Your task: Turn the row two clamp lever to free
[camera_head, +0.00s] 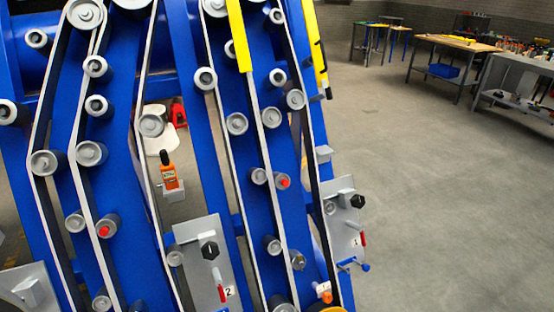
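A grey plate (190,246) marked with a 2 label (228,292) stands low in the middle of the blue chassis (213,140). It carries a black hexagonal knob (209,250) and, below it, a small red-handled lever (220,288) that hangs roughly downward with a slight tilt. I cannot tell the lever's exact setting at this size. Neither of my grippers shows.
Belts run over several grey rollers (236,123) along the chassis. An orange device (168,176) sits between the rows. Yellow bars (239,36) are at the top. Open concrete floor (450,200) lies to the right, with workbenches (455,43) at the back.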

